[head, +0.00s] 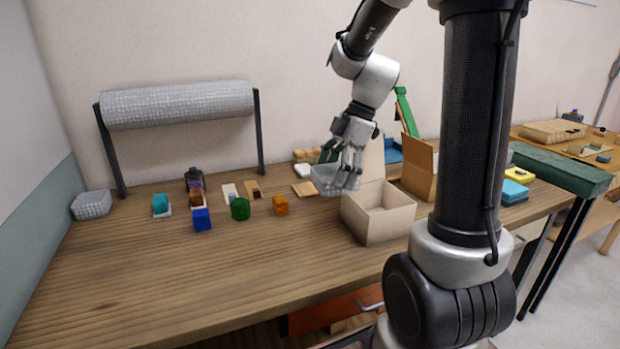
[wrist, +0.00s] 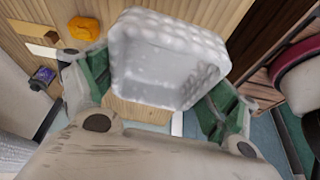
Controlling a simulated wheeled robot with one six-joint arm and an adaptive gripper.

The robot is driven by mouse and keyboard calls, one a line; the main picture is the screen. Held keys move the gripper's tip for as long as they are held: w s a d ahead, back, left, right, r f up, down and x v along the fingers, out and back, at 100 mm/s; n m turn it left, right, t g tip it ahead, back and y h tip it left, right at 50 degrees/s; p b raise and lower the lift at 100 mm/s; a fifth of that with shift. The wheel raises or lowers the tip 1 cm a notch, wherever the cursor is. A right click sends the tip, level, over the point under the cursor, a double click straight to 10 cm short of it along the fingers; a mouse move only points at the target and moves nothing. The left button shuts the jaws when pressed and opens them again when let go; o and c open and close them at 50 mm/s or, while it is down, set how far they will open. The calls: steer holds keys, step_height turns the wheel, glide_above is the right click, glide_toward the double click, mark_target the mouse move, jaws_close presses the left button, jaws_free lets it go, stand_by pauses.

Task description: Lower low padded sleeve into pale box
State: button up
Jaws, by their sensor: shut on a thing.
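My gripper (head: 343,165) is shut on a low padded sleeve (head: 330,181), a translucent bubble-wrapped open tub. The wrist view shows the sleeve (wrist: 172,60) between the green-padded fingers of my gripper (wrist: 155,92), tilted in that picture, its hollow side visible. The pale box (head: 378,222) stands open on the table, a flap raised at its back. In the head view the held sleeve is at the box's back left, around rim height or higher; its exact clearance is unclear. I cannot make out the box in the wrist view.
Another bubble-wrapped tub (head: 92,205) sits at the table's far left. Blue (head: 202,220), green (head: 240,209) and orange (head: 281,205) pieces stand left of the box. A brown carton (head: 420,170) stands behind it, to the right. The table's front left is clear.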

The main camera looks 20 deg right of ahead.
steer(key=d+f, duration=0.2)
steer(key=d, duration=1.2)
steer(key=shift+w+d, duration=0.2)
steer(key=shift+d, duration=0.2)
steer(key=shift+a, duration=0.35)
steer(key=shift+f, duration=4.45)
